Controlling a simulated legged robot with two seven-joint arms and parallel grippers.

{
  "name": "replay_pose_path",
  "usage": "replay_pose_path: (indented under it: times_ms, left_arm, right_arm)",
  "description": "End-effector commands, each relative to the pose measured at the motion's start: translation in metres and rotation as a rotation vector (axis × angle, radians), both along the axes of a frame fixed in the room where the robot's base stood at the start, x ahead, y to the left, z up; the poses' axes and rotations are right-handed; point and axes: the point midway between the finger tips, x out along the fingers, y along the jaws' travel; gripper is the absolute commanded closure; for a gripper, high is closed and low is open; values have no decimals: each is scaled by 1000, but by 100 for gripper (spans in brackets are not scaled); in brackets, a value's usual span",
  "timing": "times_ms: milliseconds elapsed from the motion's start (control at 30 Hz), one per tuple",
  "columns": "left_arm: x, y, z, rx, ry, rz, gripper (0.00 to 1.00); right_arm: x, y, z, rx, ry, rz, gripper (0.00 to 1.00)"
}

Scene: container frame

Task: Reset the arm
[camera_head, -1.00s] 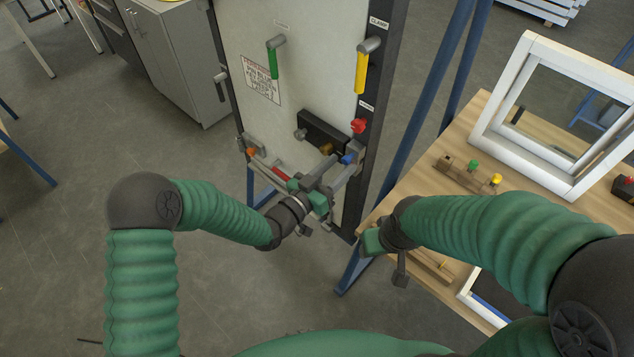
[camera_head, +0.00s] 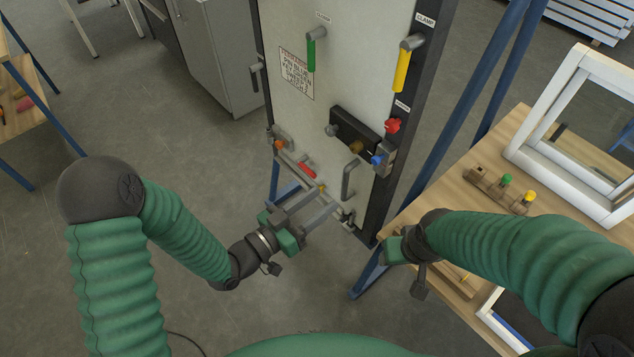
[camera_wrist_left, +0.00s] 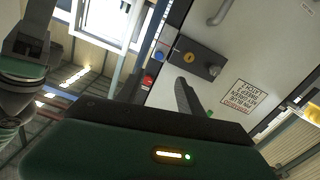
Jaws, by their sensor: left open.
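My left gripper (camera_head: 312,210) is open and empty in the head view, in front of the lower part of the grey panel (camera_head: 335,50). Its fingers point towards the panel's bottom bar, and I cannot tell whether they touch it. In the left wrist view the panel (camera_wrist_left: 255,50) fills the upper right, with a finger of mine in front of it. My right gripper (camera_head: 392,248) is beside the wooden table's left edge; its fingers are not clear enough to judge.
The panel carries a green handle (camera_head: 311,50), a yellow handle (camera_head: 402,70), a red knob (camera_head: 392,126), a blue knob (camera_head: 376,160) and a grey pull handle (camera_head: 347,180). A wooden table (camera_head: 450,205) with a white frame (camera_head: 545,105) stands at right.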

Motion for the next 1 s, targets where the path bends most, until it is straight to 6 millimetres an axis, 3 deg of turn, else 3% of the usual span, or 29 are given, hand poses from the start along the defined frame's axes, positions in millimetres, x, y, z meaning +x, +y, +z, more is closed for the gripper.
replay_pose_path:
  times_ms: [167,267,367,433,533,633,700,800,1000]
  left_arm:
    - [2,1,-3,21,6,6,56]
    - [12,14,-20,157,55,48,56]
    - [25,56,-49,403,180,161,56]
    - [26,103,-63,574,316,277,56]
    - [2,168,-70,733,554,445,56]
    - [-43,208,-65,787,804,568,56]
    - [-74,220,-59,782,951,613,56]
    - [-105,223,-54,759,1092,633,56]
    - [-119,222,-52,750,1153,634,56]
  right_arm:
    - [0,0,0,0,0,0,47]
    - [0,0,0,0,0,0,47]
    - [0,0,0,0,0,0,47]
    - [0,0,0,0,0,0,47]
    - [0,0,0,0,0,0,47]
    - [0,0,0,0,0,0,47]
    - [0,0,0,0,0,0,47]
    - [0,0,0,0,0,0,47]
    - [0,0,0,0,0,0,47]
